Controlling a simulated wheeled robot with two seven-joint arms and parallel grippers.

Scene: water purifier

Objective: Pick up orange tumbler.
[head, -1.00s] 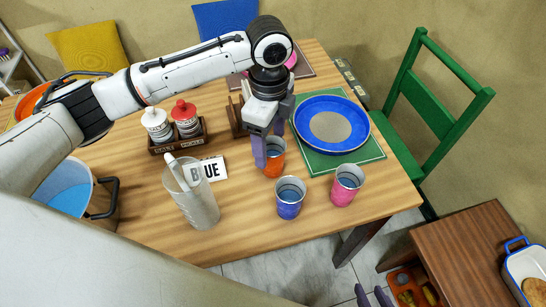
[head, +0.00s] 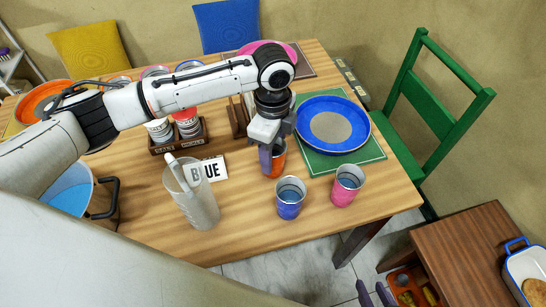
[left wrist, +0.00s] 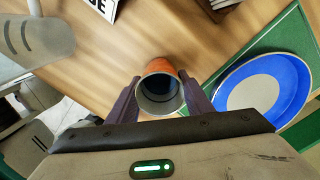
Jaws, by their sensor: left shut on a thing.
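The orange tumbler (head: 276,168) stands upright on the wooden table, just behind the blue tumbler (head: 290,198). My left gripper (head: 276,150) comes down on it from above and is shut on it. In the left wrist view the orange tumbler (left wrist: 158,68) sits between the two purple fingers (left wrist: 160,92), its grey open mouth facing the camera. The fingers and wrist hide part of its upper side in the head view. I cannot tell any gap under it. My right gripper (head: 374,294) shows only its fingertips at the bottom edge, apart and empty.
A pink tumbler (head: 347,186) stands at the right. A blue plate (head: 360,125) lies on a green mat (head: 322,162). A clear pitcher (head: 198,205), a BLUE sign (head: 212,170) and a condiment rack (head: 160,149) are to the left. The front table edge is clear.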

